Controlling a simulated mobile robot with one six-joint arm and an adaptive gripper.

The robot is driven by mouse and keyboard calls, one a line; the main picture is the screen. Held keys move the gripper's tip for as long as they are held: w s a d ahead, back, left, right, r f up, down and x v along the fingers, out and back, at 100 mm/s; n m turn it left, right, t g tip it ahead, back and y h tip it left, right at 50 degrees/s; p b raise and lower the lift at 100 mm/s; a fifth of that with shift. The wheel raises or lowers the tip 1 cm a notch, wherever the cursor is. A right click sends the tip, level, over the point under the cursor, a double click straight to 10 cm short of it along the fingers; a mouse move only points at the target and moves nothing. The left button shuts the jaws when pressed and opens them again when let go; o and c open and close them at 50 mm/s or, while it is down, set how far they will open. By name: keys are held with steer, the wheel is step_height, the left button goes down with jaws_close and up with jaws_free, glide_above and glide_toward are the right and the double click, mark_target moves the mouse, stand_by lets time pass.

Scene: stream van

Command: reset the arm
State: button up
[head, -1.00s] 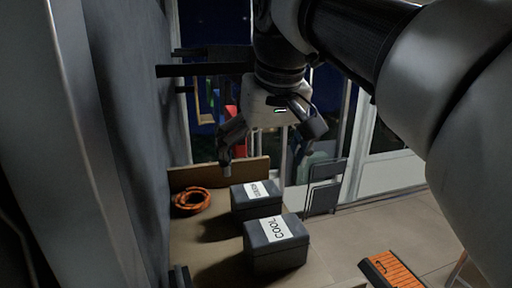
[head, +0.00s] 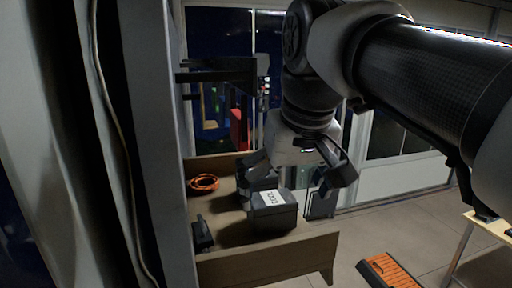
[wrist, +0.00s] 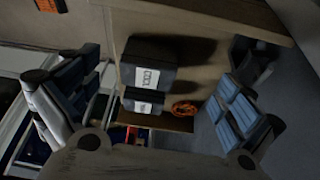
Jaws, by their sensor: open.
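My gripper (head: 298,180) hangs from my arm in the head view, fingers pointing down, above and behind the box labelled COOL (head: 274,212). Its fingers are spread apart with nothing between them. In the wrist view the two padded fingers of my gripper (wrist: 155,95) stand far apart at the left and right. Between them, farther off, the COOL box (wrist: 148,68) and a second labelled box (wrist: 143,101) show on the bench. In the head view the second box is mostly hidden behind my gripper.
An orange coil (head: 204,182) lies on the wooden bench (head: 225,231), with a dark object (head: 202,233) near its left edge. A grey wall and post stand close at left. An orange-topped case (head: 388,270) is on the floor, and a table (head: 494,226) is at right.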

steer(key=s+d+f+m, duration=0.1)
steer(key=s+d+f, duration=0.2)
steer(key=s+f, duration=0.3)
steer(key=s+d+f+m+t+h, duration=0.1)
steer(key=s+d+f, duration=0.2)
steer(key=s+f, duration=0.35)
steer(key=s+d+f+m, duration=0.1)
steer(key=s+d+f, duration=0.2)
steer(key=s+f, duration=0.25)
step_height(320, 180, down, 31)
steer(key=s+b, duration=0.1)
steer(key=b, duration=2.6)
steer(key=shift+s+d+r+g, duration=0.15)
steer(key=shift+r+g, duration=0.05)
steer(key=shift+g, duration=0.2)
